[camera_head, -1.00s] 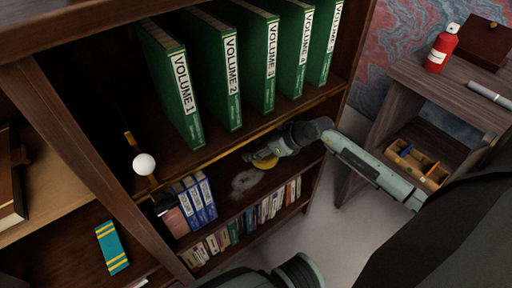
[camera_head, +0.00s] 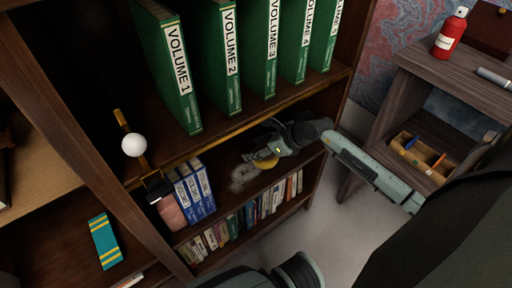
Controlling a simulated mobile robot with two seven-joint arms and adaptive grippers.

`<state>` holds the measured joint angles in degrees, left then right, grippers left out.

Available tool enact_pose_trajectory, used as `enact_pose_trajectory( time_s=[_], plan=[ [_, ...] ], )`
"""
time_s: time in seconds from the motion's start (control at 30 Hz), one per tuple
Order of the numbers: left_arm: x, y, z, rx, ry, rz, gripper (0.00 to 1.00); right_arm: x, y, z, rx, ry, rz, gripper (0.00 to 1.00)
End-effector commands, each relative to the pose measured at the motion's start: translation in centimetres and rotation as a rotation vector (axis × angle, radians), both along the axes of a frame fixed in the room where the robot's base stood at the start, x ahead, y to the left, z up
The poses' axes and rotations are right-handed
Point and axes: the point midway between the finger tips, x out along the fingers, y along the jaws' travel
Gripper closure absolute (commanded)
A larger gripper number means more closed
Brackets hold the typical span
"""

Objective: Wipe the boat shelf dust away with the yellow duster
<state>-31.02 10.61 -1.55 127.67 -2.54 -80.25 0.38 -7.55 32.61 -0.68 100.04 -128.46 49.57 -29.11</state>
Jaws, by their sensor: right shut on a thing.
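The yellow duster (camera_head: 266,162) is a small yellow pad, partly hidden by my right gripper. My right gripper (camera_head: 268,152) is shut on it, reaching in from the right between the shelf boards. A pale grey dust patch (camera_head: 242,174) lies on the dark wooden shelf (camera_head: 222,196), just left of the duster. I cannot tell whether the duster touches the shelf. No boat shows clearly in this view. My left gripper is not in view.
Green volumes (camera_head: 230,60) stand on the board above the right gripper. Blue-and-white books (camera_head: 195,190) stand left of the dust, and small books (camera_head: 245,215) fill the shelf below. A white ball on a stick (camera_head: 134,146) is at left. A side table (camera_head: 425,75) stands at right.

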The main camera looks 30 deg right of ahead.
Motion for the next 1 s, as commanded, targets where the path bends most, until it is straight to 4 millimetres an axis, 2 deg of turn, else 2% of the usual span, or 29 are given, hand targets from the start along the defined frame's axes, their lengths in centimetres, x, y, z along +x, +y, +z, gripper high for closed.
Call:
enact_pose_trajectory(
  time_s=[0.57,1.0],
  plan=[
    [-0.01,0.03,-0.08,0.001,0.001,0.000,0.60,0.02,0.02,-0.04,0.000,-0.001,0.000,0.84],
    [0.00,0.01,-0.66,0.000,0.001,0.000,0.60,0.02,0.02,-0.92,0.000,0.000,0.000,0.84]
  ],
)
